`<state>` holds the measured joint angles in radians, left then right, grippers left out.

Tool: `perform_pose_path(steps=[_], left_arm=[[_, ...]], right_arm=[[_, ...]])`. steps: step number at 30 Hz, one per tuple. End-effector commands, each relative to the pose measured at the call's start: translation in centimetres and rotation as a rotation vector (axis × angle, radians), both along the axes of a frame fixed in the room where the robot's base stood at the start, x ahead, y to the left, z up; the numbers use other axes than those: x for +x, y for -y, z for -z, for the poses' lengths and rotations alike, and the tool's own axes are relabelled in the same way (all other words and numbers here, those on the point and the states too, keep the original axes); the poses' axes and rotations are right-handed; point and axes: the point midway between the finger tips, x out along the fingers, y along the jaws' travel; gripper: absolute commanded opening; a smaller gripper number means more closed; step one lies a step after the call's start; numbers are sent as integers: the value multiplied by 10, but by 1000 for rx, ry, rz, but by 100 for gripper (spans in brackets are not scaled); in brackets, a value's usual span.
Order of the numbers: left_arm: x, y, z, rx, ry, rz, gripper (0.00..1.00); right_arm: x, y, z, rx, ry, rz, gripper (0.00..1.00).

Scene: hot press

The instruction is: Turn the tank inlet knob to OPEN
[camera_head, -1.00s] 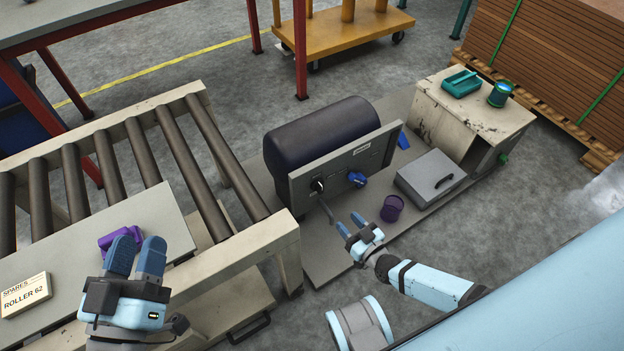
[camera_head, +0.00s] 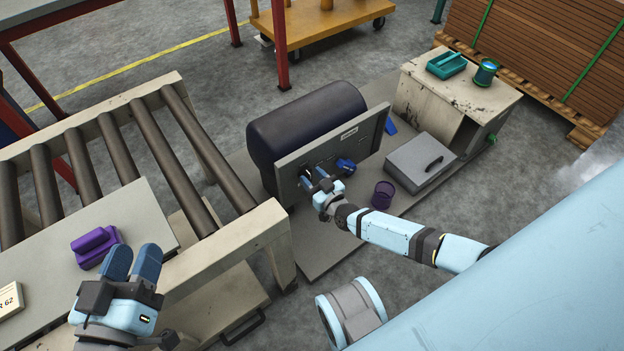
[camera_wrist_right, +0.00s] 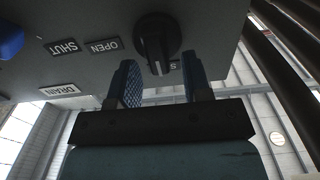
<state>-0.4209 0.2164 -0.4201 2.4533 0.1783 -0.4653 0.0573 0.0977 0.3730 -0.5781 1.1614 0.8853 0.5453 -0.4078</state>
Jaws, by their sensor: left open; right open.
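The grey panel (camera_head: 335,150) stands on the front of a dark tank (camera_head: 305,118). In the right wrist view a black knob (camera_wrist_right: 157,38) sits on it, its pointer toward the picture's bottom. Upside-down OPEN (camera_wrist_right: 104,47) and SHUT (camera_wrist_right: 64,47) labels lie left of it; another label is mostly hidden by a finger. My right gripper (camera_head: 312,178) is open at the panel, fingers on either side of the knob's pointer (camera_wrist_right: 160,68); contact cannot be told. It hides the black knob in the head view. My left gripper (camera_head: 132,263) is open and empty at lower left.
A blue knob (camera_head: 346,166) is right of my right gripper on the panel. A purple cup (camera_head: 383,195) and grey lidded box (camera_head: 418,162) stand nearby on the base plate. A roller conveyor (camera_head: 120,148) and a purple block (camera_head: 95,245) are at left.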

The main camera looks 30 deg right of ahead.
Motion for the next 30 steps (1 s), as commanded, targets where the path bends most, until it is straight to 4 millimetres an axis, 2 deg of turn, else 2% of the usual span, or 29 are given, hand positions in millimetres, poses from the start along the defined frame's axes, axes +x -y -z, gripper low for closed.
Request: perform_pose_path(steps=[9,11,15,23,30], left_arm=[[0,0,2,3,-6,2,43],[0,0,2,3,-6,2,43],[0,0,2,4,-7,3,43],[0,0,2,3,-6,2,43],[0,0,5,6,-12,4,43]], right_arm=[[3,-1,0,0,-1,0,45],[3,-1,0,0,-1,0,33],[3,-1,0,0,0,0,1],[3,0,0,12,-2,0,0],[3,1,1,100,-16,0,0]])
